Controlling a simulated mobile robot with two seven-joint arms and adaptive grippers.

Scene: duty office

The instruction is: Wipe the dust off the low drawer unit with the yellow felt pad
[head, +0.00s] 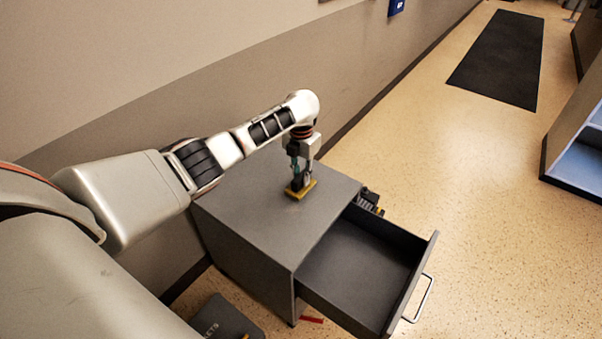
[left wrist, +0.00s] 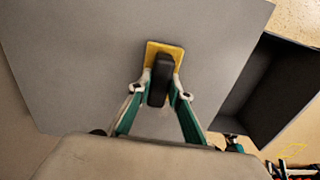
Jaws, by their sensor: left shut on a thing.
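The low drawer unit (head: 255,225) is a grey cabinet against the wall, with its drawer (head: 360,265) pulled open and empty where I can see inside. The yellow felt pad (head: 301,194) lies flat at the unit's top, under my left gripper (head: 300,178). In the left wrist view the pad (left wrist: 152,47) has a black grip block (left wrist: 160,82), and the fingers are shut on that block from both sides. No clear dust shows on the visible top (left wrist: 80,60).
The open drawer juts out to the right, with a metal handle (head: 424,298). A dark object (head: 370,200) stands behind the drawer, beside the unit. A dark bin-like thing (head: 225,318) is at the lower left. A black mat (head: 500,58) lies on open floor.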

